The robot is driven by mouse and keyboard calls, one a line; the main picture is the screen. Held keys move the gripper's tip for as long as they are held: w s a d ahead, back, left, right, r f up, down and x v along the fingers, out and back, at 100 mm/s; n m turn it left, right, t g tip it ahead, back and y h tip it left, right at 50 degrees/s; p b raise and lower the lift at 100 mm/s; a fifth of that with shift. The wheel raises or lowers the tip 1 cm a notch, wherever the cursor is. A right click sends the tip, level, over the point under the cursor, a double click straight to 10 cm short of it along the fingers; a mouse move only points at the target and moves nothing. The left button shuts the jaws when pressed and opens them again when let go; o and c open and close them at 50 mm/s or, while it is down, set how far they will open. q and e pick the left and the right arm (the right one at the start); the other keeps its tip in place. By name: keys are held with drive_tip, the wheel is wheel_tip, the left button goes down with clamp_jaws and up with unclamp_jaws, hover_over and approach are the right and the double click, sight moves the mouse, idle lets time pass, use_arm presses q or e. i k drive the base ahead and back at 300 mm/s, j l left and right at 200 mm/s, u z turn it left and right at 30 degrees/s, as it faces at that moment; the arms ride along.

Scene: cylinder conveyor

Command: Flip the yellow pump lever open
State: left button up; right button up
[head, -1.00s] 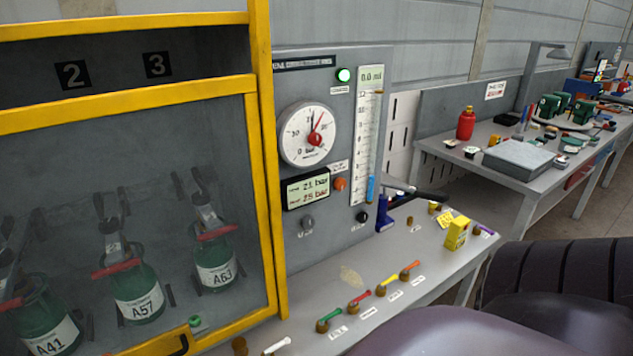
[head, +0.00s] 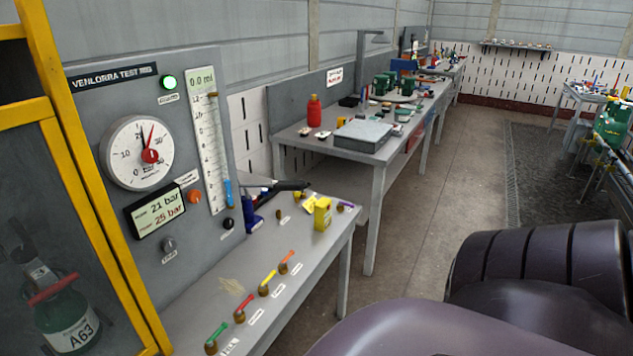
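The yellow lever (head: 268,277) sits on a small brass valve base on the grey bench, in a row between the red lever (head: 245,304) and the orange lever (head: 288,256). It slants up and to the right. Small white labels lie beside the levers; the text by the yellow one is too small to read. The green lever (head: 217,332) is nearest in the row. Neither of my grippers is in view. Large dark purple parts, seemingly my own arm, fill the lower right, clear of the levers in the picture.
The test panel (head: 190,150) with a dial and displays stands behind the bench (head: 330,225). A yellow-framed cage (head: 80,190) with a green cylinder (head: 68,322) is at left. A blue hand pump (head: 250,214) and a yellow box (head: 322,214) stand farther along. Floor (head: 470,170) at right is open.

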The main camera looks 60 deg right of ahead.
sight(273, 272)
drive_tip(key=z, duration=1.35)
drive_tip(key=k+l, duration=0.05)
